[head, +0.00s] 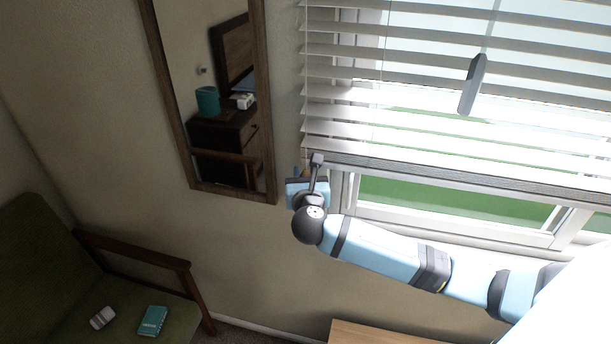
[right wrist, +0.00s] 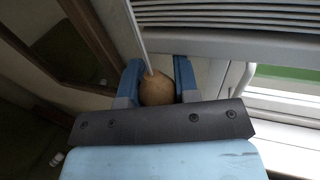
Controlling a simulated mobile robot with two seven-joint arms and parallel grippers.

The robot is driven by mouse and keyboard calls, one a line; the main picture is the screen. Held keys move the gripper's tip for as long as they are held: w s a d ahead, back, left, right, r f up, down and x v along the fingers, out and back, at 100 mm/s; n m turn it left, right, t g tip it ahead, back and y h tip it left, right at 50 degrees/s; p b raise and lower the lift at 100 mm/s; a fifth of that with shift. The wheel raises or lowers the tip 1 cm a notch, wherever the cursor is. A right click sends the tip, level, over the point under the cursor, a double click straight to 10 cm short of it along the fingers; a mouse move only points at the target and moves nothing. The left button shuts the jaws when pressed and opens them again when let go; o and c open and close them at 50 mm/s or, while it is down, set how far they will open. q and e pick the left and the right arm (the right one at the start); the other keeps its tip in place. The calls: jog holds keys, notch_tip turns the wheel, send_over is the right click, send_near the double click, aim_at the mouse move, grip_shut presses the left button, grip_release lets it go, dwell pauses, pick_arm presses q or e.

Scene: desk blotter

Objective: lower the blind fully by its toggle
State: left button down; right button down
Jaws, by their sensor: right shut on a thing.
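The white slatted blind (head: 430,70) hangs over the window in the head view. Its bottom rail (head: 450,176) is above the sill, with a strip of bare window below it. My right gripper (head: 304,180) is at the blind's lower left corner. In the right wrist view, the right gripper (right wrist: 157,85) is shut on a rounded tan wooden toggle (right wrist: 157,90), which sits between the blue fingers. A pale cord (right wrist: 138,40) runs up from the toggle. In the head view the toggle is mostly hidden by the gripper. My left gripper is not in view.
A wood-framed mirror (head: 264,100) hangs on the wall just left of the gripper. A long grey piece (head: 472,85) hangs before the slats. A green armchair (head: 40,270) stands at lower left, and a wooden surface (head: 375,333) is at the bottom.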

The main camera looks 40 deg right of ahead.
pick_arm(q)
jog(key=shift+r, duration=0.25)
pick_arm(e)
jog(key=shift+w+d+r+t, duration=0.1)
jog(key=shift+r+t, duration=0.05)
jog(key=shift+r, duration=0.55)
jog(key=shift+w+d+r+t, duration=0.1)
jog(key=shift+r+t, duration=0.05)
jog(key=shift+r, duration=0.5)
jog(key=c, duration=1)
grip_release()
jog(key=shift+r+h, duration=0.1)
jog(key=shift+h, duration=0.2)
jog(key=shift+o, duration=0.7)
jog(key=shift+s+a, duration=0.2)
jog(key=shift+a, duration=0.1)
jog(key=shift+s, duration=0.1)
jog(key=shift+d+f, duration=0.25)
jog(key=shift+f, duration=0.15)
jog(key=b, duration=0.3)
send_near(304, 162)
jog(key=v, duration=0.5)
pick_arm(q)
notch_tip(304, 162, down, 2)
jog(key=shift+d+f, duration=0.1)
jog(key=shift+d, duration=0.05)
pick_arm(e)
jog(key=shift+s+d+f, duration=0.1)
jog(key=shift+d+f, duration=0.05)
jog(key=shift+d, duration=0.05)
